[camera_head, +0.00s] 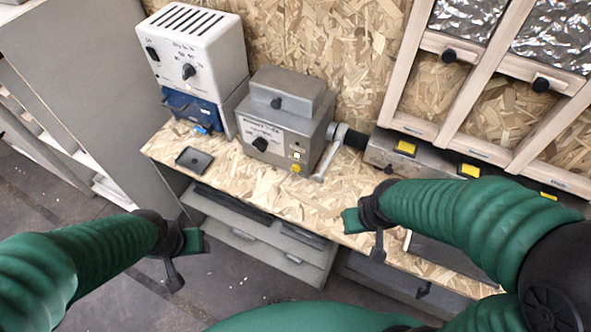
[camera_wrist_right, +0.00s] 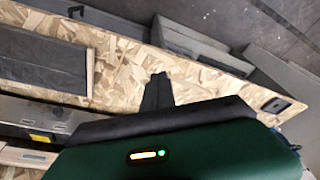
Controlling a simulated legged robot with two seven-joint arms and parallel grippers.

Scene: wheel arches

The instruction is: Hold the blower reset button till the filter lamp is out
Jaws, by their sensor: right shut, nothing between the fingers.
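The blower unit is most likely the grey metal box (camera_head: 283,120) on the workbench, with a dark knob and small lettering that I can barely read. On its front's right side sit a small pale, lit-looking square (camera_head: 298,155) and a yellow button-like part (camera_head: 296,168); I cannot tell for sure which is the filter lamp. My right gripper (camera_head: 378,256) is shut and empty over the bench's front edge, right of the box and apart from it. Its dark fingers also show in the right wrist view (camera_wrist_right: 157,88). My left gripper (camera_head: 174,280) looks shut and empty, in front of the bench.
A white vented unit (camera_head: 200,45) on a blue base stands left of the box. A small dark tray (camera_head: 194,160) lies in front. Drawers (camera_head: 265,240) sit below the bench; a wooden frame (camera_head: 480,75) is on the right.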

